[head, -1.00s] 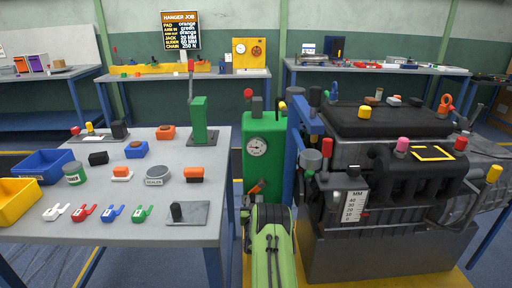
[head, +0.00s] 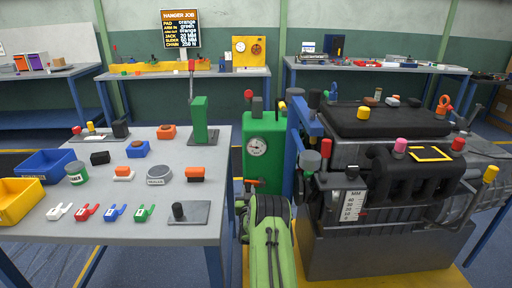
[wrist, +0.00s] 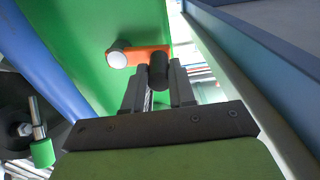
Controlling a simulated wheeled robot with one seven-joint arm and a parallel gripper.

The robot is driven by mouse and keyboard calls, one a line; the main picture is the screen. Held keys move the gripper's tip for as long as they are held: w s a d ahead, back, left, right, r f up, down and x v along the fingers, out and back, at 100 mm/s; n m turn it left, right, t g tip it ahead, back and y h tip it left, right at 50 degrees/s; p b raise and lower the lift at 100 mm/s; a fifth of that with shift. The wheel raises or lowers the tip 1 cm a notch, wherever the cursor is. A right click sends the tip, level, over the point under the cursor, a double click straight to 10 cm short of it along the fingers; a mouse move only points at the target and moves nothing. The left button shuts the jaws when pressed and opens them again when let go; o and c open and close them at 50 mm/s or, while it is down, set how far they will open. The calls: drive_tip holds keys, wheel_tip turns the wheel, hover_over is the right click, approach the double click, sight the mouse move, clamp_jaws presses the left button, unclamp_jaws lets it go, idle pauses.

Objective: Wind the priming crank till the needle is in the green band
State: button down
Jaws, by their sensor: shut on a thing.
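The green pump housing (head: 265,125) stands between the workbench and the engine, with a round white gauge (head: 257,146) on its front. The needle and bands are too small to read. The orange crank (head: 252,182) sits low on the housing front, partly hidden by my green arm. In the wrist view the orange crank arm (wrist: 147,54) lies almost level, with a white round hub (wrist: 117,58) at its left and a black knob (wrist: 158,72) at its right. My gripper (wrist: 158,84) is shut on the black knob, one finger on each side.
A blue post (head: 291,150) and the engine (head: 390,210) stand close to the right of the housing. The grey workbench (head: 130,225) with trays and small parts is at the left. In the wrist view a rod with a green end (wrist: 42,151) is at left.

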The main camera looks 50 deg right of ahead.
drive_tip(key=s+d+r+b, duration=0.1)
drive_tip(key=s+d+r, duration=0.1)
drive_tip(key=s+d, duration=0.1)
drive_tip(key=shift+s+d+r+g, duration=0.2)
drive_tip(key=shift+s+g, duration=0.1)
drive_tip(key=shift+s, duration=0.45)
drive_tip(key=c, duration=1.2)
unclamp_jaws()
drive_tip(key=shift+c, duration=0.2)
drive_tip(key=shift+o, duration=1.2)
drive_tip(key=shift+w+d, duration=0.1)
drive_tip(key=shift+d, duration=0.05)
drive_tip(key=b+v, duration=0.1)
drive_tip(key=v, duration=0.6)
drive_tip(key=shift+w+r, duration=0.2)
drive_tip(key=shift+r, duration=0.15)
